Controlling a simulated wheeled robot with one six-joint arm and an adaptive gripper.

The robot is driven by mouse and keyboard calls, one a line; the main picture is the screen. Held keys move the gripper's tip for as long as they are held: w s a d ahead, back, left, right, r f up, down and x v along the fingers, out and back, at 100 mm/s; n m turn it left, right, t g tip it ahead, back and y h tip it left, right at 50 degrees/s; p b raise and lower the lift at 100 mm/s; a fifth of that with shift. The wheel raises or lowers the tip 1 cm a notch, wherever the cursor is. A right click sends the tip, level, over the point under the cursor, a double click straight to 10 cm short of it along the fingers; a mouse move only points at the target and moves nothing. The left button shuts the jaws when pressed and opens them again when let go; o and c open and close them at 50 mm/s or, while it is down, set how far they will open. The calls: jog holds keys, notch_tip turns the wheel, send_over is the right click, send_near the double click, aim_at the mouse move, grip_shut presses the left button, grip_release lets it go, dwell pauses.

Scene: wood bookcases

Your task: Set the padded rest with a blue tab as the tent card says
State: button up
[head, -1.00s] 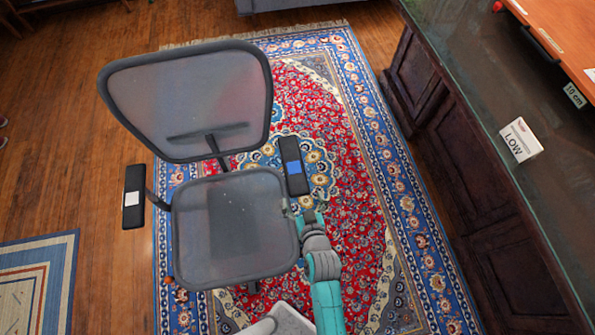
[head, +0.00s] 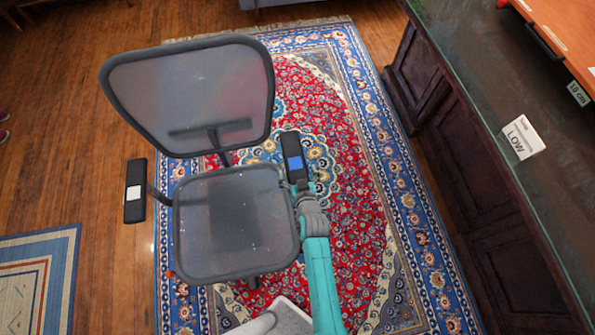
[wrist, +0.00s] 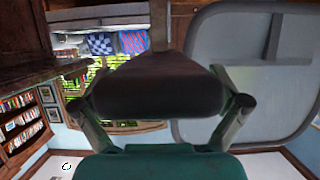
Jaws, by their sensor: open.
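The padded rest with a blue tab (head: 294,145) is a black armrest on the right side of the mesh office chair (head: 235,225). My gripper (head: 301,188) is at its near end in the head view. In the wrist view, the dark pad (wrist: 150,85) lies between my gripper's open fingers (wrist: 158,80), one on each side. I cannot tell whether the fingers touch it. The pad's post is hidden. The white tent card (head: 523,137) reads "LOW" and stands on the dark counter at the right.
The other armrest (head: 135,190) has a white tab and is on the chair's left. The chair back (head: 190,95) rises behind the seat. The dark counter (head: 480,130) bounds the right side. The patterned rug between chair and counter is clear.

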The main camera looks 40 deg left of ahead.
jog(key=c, duration=1.7)
jog(key=shift+f, duration=3.25)
jog(key=shift+s, duration=0.1)
jog(key=o, duration=1.7)
jog(key=shift+f, duration=0.15)
